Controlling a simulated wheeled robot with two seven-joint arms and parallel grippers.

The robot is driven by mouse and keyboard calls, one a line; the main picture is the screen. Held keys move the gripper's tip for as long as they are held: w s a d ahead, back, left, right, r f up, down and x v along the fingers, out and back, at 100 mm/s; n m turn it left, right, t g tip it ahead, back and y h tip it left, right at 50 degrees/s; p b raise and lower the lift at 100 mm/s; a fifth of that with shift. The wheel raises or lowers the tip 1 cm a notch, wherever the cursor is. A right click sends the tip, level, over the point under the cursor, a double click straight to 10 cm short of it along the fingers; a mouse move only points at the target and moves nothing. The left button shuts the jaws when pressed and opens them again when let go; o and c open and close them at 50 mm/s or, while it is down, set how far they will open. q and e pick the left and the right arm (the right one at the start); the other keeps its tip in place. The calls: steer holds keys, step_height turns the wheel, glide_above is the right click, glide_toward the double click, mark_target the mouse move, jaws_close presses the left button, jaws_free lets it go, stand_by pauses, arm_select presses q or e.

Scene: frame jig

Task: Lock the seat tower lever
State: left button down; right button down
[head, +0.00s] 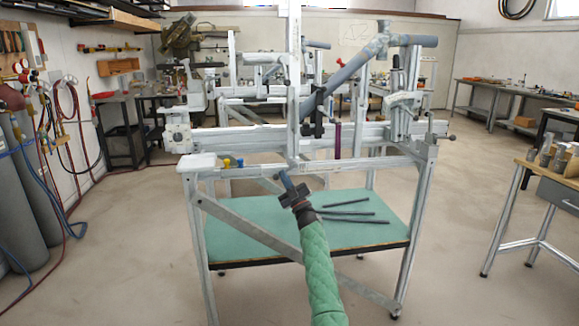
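The grey metal frame jig (262,134) stands in front of me on a wheeled metal stand. A tall upright post (294,85) rises near its middle, with a black clamp part (317,117) just right of it. A dark red handle-like bar (338,140) hangs upright at the rail. I cannot tell which part is the seat tower lever.
A blue-grey tube (345,82) slants across the jig's right half. The stand's green shelf (240,225) bears several dark rods (350,220). A wooden-topped bench (545,180) stands at right, gas cylinders (30,190) at left.

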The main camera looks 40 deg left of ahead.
arm_select(q)
steer(key=shift+w+d+f, duration=0.25)
steer(key=shift+w+f, duration=0.05)
steer(key=shift+f, duration=0.3)
arm_select(e)
steer(key=shift+f, duration=0.35)
steer(key=shift+d+f, duration=0.1)
